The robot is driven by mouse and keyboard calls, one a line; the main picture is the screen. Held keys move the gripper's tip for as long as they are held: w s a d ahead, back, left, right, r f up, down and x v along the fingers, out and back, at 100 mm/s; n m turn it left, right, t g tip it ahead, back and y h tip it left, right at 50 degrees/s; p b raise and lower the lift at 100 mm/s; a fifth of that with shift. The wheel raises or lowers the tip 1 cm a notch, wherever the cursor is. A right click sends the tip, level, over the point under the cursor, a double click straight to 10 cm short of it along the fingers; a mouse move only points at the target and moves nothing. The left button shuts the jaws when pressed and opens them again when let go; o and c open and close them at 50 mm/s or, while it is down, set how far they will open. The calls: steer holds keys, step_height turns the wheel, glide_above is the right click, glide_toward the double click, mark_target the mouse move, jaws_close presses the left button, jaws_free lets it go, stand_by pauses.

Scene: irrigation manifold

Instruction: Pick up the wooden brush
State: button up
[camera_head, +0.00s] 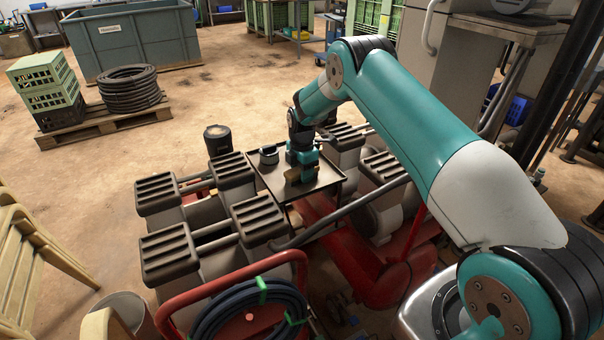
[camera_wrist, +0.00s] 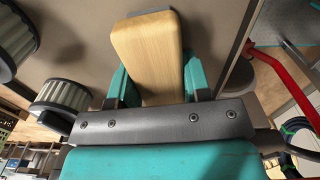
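The wooden brush (camera_wrist: 150,52) shows in the wrist view as a pale wooden block with a thin dark edge at its far end. My gripper (camera_wrist: 165,88) has one teal finger on each side of it, and both fingers appear to press against the wood. The brush's lower part is hidden behind the gripper body. In the head view my gripper (camera_head: 302,168) points down over a dark tray (camera_head: 325,180), with a small piece of the brush (camera_head: 292,174) showing beside it. I cannot tell whether the brush touches the tray.
A small grey-and-black cylindrical part (camera_head: 269,155) stands on the tray, left of my gripper. A dark canister (camera_head: 217,139) stands further left. Ridged grey-black blocks (camera_head: 168,250) and a red frame (camera_head: 280,263) with a coiled blue hose (camera_head: 248,312) surround the tray.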

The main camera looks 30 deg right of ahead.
steer(key=shift+r, duration=0.1)
step_height(320, 180, up, 20)
steer(key=shift+f+b, duration=0.1)
steer(key=shift+b, duration=0.25)
stand_by(0.4)
steer(key=shift+o, duration=0.5)
